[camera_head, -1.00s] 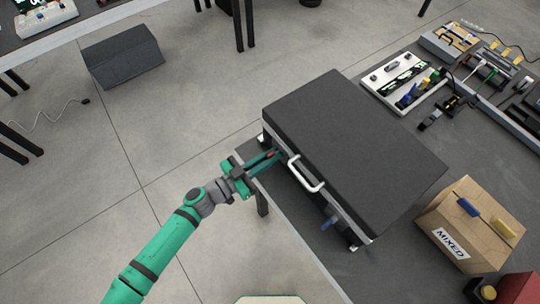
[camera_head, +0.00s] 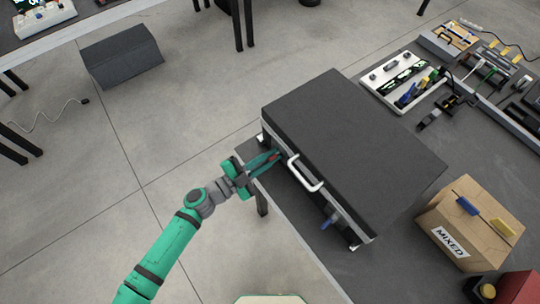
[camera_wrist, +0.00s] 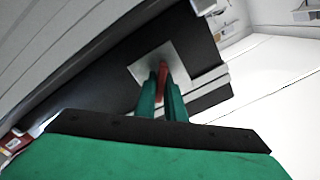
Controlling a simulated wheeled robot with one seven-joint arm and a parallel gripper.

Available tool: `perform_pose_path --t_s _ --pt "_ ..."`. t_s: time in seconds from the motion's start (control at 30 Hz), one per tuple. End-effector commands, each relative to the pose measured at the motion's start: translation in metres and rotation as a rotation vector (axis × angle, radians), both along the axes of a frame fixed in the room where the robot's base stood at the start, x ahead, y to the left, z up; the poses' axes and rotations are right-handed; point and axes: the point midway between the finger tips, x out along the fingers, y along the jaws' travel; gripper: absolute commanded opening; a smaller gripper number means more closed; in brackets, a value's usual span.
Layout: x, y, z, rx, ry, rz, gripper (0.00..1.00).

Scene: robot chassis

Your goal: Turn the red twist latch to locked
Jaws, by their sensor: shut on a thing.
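The red twist latch (camera_wrist: 164,76) is on a pale square plate (camera_wrist: 146,58) on the front of the dark case in the wrist view. My gripper (camera_wrist: 162,92) is shut on it, with one green finger on each side of the red bar. In the head view my gripper (camera_head: 273,158) reaches the left end of the case front. Only a small bit of the red latch (camera_head: 274,156) shows there, and the fingers hide most of it. The dark case (camera_head: 350,140) is closed and has a white handle (camera_head: 304,173) on its front.
A blue latch (camera_head: 329,222) sits on the case front, right of the handle. A cardboard box (camera_head: 470,225) marked MIXED stands right of the case on the grey bench (camera_head: 400,255). A white panel (camera_head: 395,80) and tools lie behind.

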Motion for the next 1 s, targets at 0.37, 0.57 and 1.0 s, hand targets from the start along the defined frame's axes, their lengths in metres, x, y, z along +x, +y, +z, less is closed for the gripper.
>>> perform_pose_path --t_s 0.37,0.57,1.0 --pt "-0.0006 -0.0004 -0.0013 0.209 -0.29 0.002 0.0" --pt "-0.0009 -0.0002 -0.0024 0.319 -0.439 0.003 0.0" --pt "-0.0024 0.0001 -0.0044 0.485 -0.666 0.001 0.0"
